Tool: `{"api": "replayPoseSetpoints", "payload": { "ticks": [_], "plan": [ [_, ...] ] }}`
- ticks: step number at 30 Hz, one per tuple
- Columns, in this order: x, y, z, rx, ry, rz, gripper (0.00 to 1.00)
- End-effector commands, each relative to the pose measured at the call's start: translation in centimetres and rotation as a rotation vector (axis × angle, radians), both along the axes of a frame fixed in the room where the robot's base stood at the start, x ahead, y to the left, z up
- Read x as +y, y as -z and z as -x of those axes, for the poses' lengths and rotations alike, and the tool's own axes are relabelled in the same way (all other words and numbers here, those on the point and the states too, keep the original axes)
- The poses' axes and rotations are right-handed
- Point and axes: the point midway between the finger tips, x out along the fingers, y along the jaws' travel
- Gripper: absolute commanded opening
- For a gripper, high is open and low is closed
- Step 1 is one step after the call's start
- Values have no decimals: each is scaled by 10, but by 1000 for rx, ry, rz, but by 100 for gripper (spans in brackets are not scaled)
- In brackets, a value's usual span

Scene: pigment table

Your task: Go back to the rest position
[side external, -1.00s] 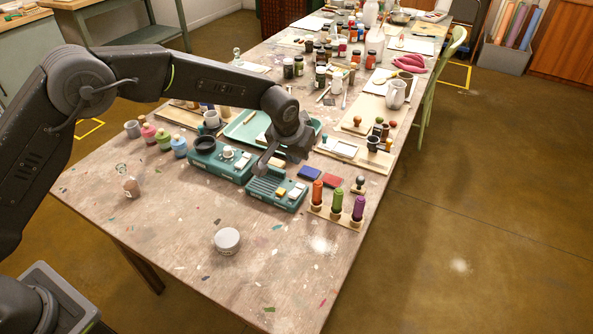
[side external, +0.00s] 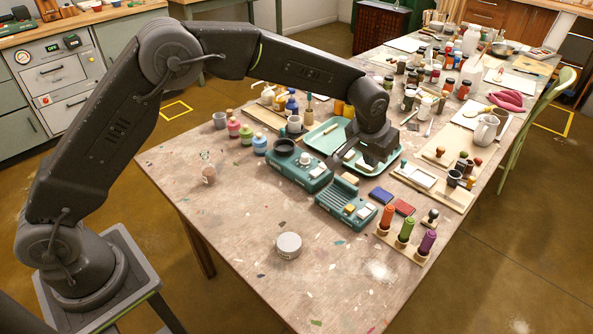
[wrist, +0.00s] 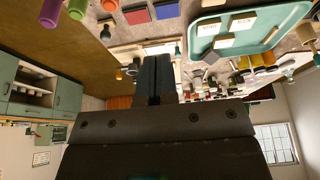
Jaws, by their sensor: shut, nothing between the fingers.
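In the side external view my gripper (side external: 347,160) hangs over the table just above the teal tray (side external: 323,137), near the two teal devices. Its fingers are together with nothing held. In the wrist view the dark fingers (wrist: 154,66) are closed against each other, pointing toward the table, which shows upside down. No rest-position marker is visible.
Jars and cups crowd the far end. The front of the table is mostly clear.

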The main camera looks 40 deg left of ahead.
Motion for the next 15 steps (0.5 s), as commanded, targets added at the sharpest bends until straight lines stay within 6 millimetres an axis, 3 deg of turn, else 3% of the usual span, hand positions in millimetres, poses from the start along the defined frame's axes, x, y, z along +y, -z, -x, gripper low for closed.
{"api": "replayPoseSetpoints", "payload": {
  "ticks": [5,9,15],
  "plan": [
    [31,-61,31,-25,-6,7,0],
    [61,-107,75,-42,-7,9,0],
    [99,-152,148,-69,-8,10,0]
  ]
}}
